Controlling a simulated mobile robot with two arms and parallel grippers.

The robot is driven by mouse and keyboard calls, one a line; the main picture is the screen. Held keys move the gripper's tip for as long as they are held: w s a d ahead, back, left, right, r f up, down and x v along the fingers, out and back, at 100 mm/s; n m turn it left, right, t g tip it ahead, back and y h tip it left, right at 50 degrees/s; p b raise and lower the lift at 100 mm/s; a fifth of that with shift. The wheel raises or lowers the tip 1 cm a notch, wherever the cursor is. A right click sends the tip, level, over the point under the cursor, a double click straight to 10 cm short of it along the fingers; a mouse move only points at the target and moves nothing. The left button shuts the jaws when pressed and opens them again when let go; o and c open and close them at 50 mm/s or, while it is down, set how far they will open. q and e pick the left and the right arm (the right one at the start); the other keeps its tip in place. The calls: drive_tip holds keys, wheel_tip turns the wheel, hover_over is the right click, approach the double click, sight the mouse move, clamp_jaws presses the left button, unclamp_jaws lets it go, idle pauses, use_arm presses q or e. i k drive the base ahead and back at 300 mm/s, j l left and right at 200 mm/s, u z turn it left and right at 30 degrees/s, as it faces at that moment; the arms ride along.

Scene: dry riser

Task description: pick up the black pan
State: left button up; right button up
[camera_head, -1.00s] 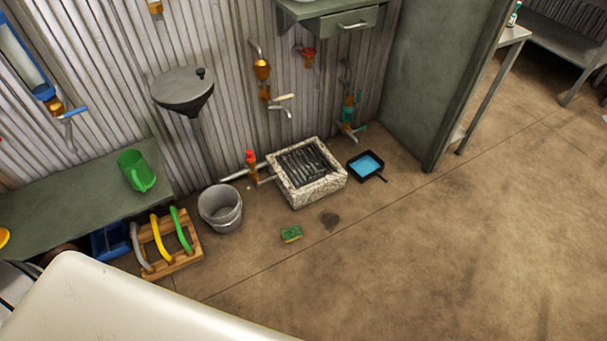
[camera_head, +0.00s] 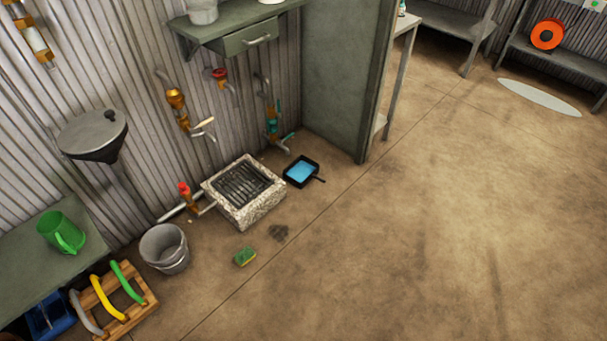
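The black pan (camera_head: 301,171) is small and square, with a dark rim, a short handle and a light blue inside. It lies flat on the brown floor, just right of the stone drain block (camera_head: 244,194) and below a teal tap on the wall. Its handle points to the lower right. Neither of my grippers is in view.
A grey bucket (camera_head: 165,248) and a green-yellow sponge (camera_head: 244,257) are on the floor, left of and below the pan. A green partition (camera_head: 345,80) stands behind the pan. The floor to the right is mostly clear, with a pale oval patch (camera_head: 540,97) far off.

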sight(302, 169)
drive_tip(key=i+l+u, duration=0.2)
drive_tip(key=i+l, duration=0.25)
drive_tip(key=i+l+u, duration=0.2)
drive_tip(key=i+l, duration=0.2)
drive_tip(key=i+l+u, duration=0.2)
drive_tip(key=i+l, duration=0.15)
drive_tip(key=l, duration=0.3)
